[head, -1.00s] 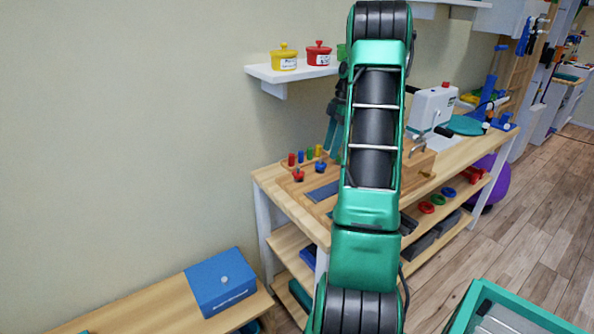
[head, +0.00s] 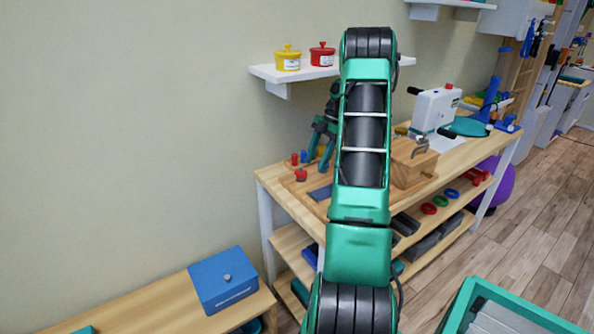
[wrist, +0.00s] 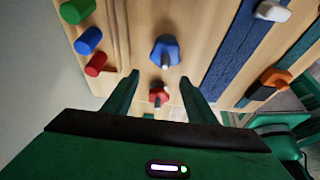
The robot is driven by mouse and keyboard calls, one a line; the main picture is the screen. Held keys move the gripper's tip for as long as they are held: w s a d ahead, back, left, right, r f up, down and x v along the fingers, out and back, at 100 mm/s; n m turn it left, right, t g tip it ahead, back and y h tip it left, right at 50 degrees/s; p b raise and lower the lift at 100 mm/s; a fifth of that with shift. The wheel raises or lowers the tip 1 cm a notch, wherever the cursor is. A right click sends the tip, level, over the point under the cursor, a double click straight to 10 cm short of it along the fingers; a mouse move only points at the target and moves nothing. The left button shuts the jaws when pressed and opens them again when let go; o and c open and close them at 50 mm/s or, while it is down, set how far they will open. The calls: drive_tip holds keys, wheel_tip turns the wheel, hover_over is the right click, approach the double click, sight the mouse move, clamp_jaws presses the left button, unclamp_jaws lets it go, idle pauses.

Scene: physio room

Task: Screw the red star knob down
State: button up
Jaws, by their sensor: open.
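The red star knob (wrist: 158,94) sits on a wooden board (wrist: 140,20) in the wrist view, with a stud showing in its middle. It lies between the two fingers of my gripper (wrist: 159,78), apart from both as seen here. The fingers are spread and hold nothing. I cannot tell the height of the fingertips above the knob. In the head view the red knob (head: 301,175) is near the left end of the bench, and my gripper (head: 317,152) is behind it to the right. A blue star knob (wrist: 165,51) is beside the red one on the board.
Green, blue and red pegs (wrist: 97,64) stand at the left in the wrist view. An orange knob (wrist: 276,78) is at the right. On the bench (head: 278,183) stand a wooden block (head: 412,165) and a white machine (head: 435,110). A shelf with pots (head: 287,60) hangs above.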

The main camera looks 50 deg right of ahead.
sight(301, 172)
drive_tip(key=a, duration=0.2)
drive_tip(key=w+a, duration=0.1)
drive_tip(key=a, duration=0.2)
drive_tip(key=shift+w+a, duration=0.15)
drive_tip(key=shift+a, duration=0.1)
drive_tip(key=shift+w+a+f, duration=0.1)
drive_tip(key=shift+a+f, duration=0.2)
drive_tip(key=shift+f, duration=0.25)
